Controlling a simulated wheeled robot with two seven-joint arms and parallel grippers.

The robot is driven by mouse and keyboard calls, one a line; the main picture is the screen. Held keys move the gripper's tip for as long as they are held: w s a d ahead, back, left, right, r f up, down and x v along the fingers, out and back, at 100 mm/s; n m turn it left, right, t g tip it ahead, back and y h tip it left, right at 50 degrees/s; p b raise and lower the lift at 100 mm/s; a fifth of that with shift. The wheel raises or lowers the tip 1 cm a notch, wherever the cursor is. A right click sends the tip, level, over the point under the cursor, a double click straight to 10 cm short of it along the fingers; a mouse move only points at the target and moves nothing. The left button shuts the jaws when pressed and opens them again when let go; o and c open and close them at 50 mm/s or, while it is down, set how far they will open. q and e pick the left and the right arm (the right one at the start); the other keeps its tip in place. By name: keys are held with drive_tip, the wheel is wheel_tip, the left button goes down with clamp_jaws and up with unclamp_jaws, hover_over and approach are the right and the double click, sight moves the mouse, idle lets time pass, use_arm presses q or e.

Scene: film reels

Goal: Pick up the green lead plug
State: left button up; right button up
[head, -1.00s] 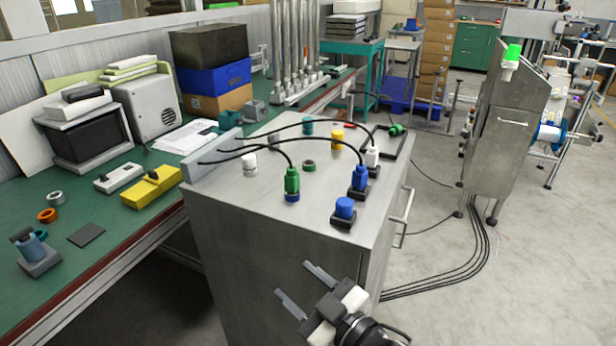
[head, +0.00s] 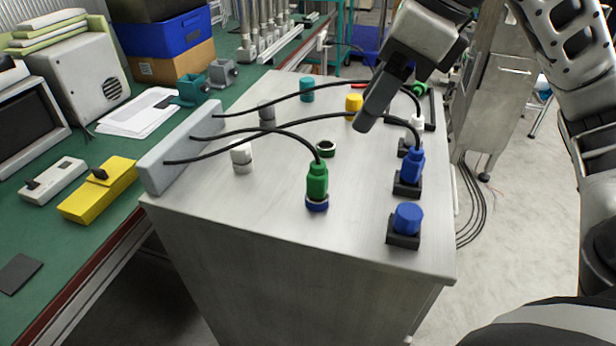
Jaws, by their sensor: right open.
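My left gripper is not in view.
A blue plug (head: 414,166) and a white plug (head: 417,122), both with cables, stand at the right. A blue cap on a black base (head: 408,218) is in front. White, teal and yellow pieces stand around. The front left of the cabinet top is clear.

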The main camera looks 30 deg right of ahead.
sight(320, 172)
drive_tip(key=b+x, duration=0.1)
drive_tip(key=x, duration=0.7)
drive_tip(key=shift+a+f, duration=0.2)
drive_tip(key=shift+f, duration=0.05)
drive_tip(key=shift+w+a+x, duration=0.15)
drive_tip(key=shift+x, duration=1.35)
drive_tip(key=shift+w+a+x, duration=0.1)
drive_tip(key=shift+a+x, duration=0.05)
drive_tip(key=shift+x, duration=1.35)
drive_tip(key=shift+r, duration=0.2)
drive_tip(key=shift+c, duration=0.3)
drive_tip(key=c, duration=1)
